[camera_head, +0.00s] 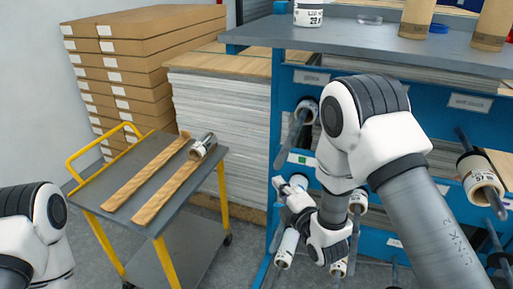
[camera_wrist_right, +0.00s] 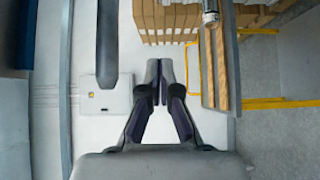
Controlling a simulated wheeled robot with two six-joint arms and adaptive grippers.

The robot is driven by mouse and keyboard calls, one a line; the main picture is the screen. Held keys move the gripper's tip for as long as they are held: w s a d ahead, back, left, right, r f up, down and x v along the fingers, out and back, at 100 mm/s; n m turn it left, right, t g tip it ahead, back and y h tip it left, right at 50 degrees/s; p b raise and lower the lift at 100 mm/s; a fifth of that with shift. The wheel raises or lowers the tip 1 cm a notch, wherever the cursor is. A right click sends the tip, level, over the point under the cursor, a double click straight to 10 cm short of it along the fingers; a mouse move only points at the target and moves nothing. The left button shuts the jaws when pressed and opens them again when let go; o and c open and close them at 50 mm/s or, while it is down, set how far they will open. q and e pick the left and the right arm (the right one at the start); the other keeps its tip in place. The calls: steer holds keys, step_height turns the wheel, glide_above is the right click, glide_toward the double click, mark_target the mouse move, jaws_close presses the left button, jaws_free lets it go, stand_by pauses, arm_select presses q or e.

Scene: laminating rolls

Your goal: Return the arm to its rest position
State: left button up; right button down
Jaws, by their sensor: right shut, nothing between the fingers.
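My right arm reaches in from the right in the head view and bends down in front of the blue rack (camera_head: 277,135). My right gripper (camera_head: 286,187) is small and partly lost against the rack there. In the right wrist view the gripper (camera_wrist_right: 164,80) shows clearly, its fingertips together and nothing between them. My left arm shows only at the lower left of the head view; its gripper is out of view.
A grey cart (camera_head: 186,196) with yellow handles holds two wooden strips and a roll (camera_head: 203,146). Rolls hang on rack pegs, including one at the right (camera_head: 481,178). Stacked cartons (camera_head: 140,50) and a sheet stack (camera_head: 220,110) stand behind. Floor shows around the cart.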

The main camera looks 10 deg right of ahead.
steer(key=s+d+f+m+g+h, duration=0.1)
steer(key=s+f+m+g, duration=0.1)
steer(key=s+f, duration=0.35)
steer(key=s+d+f+m+g, duration=0.1)
steer(key=s+f+g, duration=0.2)
steer(key=f, duration=0.6)
steer(key=s+d+f+m+g+h, duration=0.1)
steer(key=s+d+f+m+g, duration=0.1)
steer(key=s+f, duration=0.35)
steer(key=s+f+m+g, duration=0.3)
steer(key=s+m, duration=0.2)
steer(key=s, duration=0.2)
steer(key=s+d+f+m+g+h, duration=0.1)
steer(key=s+f+m+g, duration=0.2)
steer(key=s, duration=0.4)
steer(key=s+f+m+g, duration=0.3)
steer(key=s+m+g, duration=0.1)
steer(key=s+m, duration=0.3)
steer(key=shift+s+d+m+g+b, duration=0.25)
steer(key=shift+d+m+g+b, duration=0.05)
steer(key=shift+m+b, duration=0.1)
